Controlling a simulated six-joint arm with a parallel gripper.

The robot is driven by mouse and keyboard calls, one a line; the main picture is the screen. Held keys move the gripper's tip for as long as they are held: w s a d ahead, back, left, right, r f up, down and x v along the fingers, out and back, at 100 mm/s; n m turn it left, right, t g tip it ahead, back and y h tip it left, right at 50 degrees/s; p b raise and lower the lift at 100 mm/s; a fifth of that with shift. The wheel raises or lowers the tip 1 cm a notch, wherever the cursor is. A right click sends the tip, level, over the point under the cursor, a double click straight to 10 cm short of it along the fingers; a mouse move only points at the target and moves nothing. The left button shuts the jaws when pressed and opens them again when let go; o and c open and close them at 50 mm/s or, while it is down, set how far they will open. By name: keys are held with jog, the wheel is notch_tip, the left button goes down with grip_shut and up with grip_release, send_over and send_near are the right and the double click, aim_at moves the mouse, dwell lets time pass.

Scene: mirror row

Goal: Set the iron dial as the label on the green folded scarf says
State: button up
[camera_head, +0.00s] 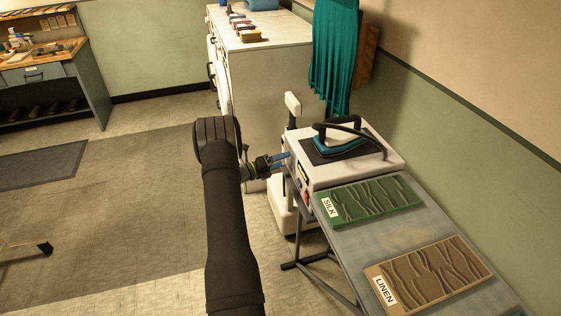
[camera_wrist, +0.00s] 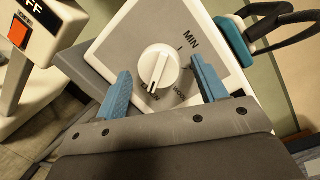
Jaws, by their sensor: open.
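The green folded scarf (camera_head: 372,203) lies on the grey table in the head view, with a white label reading SILK (camera_head: 328,208) at its left end. The iron (camera_head: 338,140) rests on a white box-like station (camera_head: 325,178). The white iron dial (camera_wrist: 160,68) is on a pale panel in the wrist view; its pointer line runs down and slightly left, near partly hidden lettering that seems to end in EN. MIN reads at upper right. My gripper (camera_wrist: 162,88) is open, its blue fingers either side of the dial, apart from it. In the head view my gripper (camera_head: 280,159) is at the station's left side.
A brown folded cloth (camera_head: 430,272) labelled LINEN lies nearer on the table. A red switch (camera_wrist: 18,32) beside OFF lettering is at upper left in the wrist view. A teal garment (camera_head: 334,55) hangs behind the station; a white cabinet (camera_head: 265,85) stands beyond my arm.

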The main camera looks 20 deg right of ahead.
jog(key=c, duration=1)
jog(key=shift+n, duration=0.3)
jog(key=shift+w+a+r+n+g+y, duration=0.25)
jog(key=shift+n+g, duration=0.35)
jog(key=shift+n, duration=2.2)
jog(key=shift+d+n+g+y, duration=0.2)
jog(key=shift+n+g+y, duration=0.3)
jog(key=shift+n, duration=2.3)
jog(key=shift+w+a+r+n+g+y, duration=0.15)
jog(key=shift+n+g, duration=0.55)
jog(key=shift+n, duration=2.1)
jog(key=shift+d, duration=0.1)
